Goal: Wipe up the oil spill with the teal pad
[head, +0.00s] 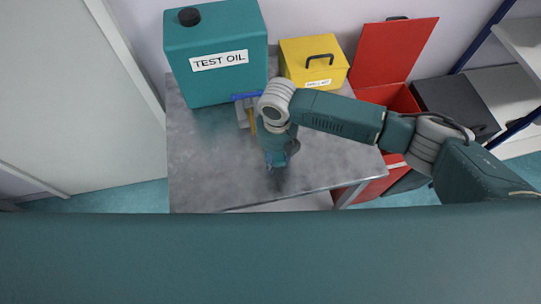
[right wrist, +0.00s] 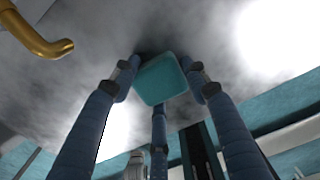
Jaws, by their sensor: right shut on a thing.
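My right gripper (head: 273,164) points down over the grey table (head: 215,160), near its middle. In the right wrist view the gripper (right wrist: 161,82) has its blue fingers closed around the teal pad (right wrist: 160,80). The pad is close to the table surface; I cannot tell whether it touches. In the head view the pad is hidden by the gripper or too small to make out. A darker patch shows on the table just under the gripper; I cannot tell oil from shadow there. My left gripper is not in view.
A teal TEST OIL can (head: 217,55) stands at the table's back left. A yellow box (head: 314,62) stands at the back right. An open red bin (head: 390,97) is right of the table. The table's left and front are clear.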

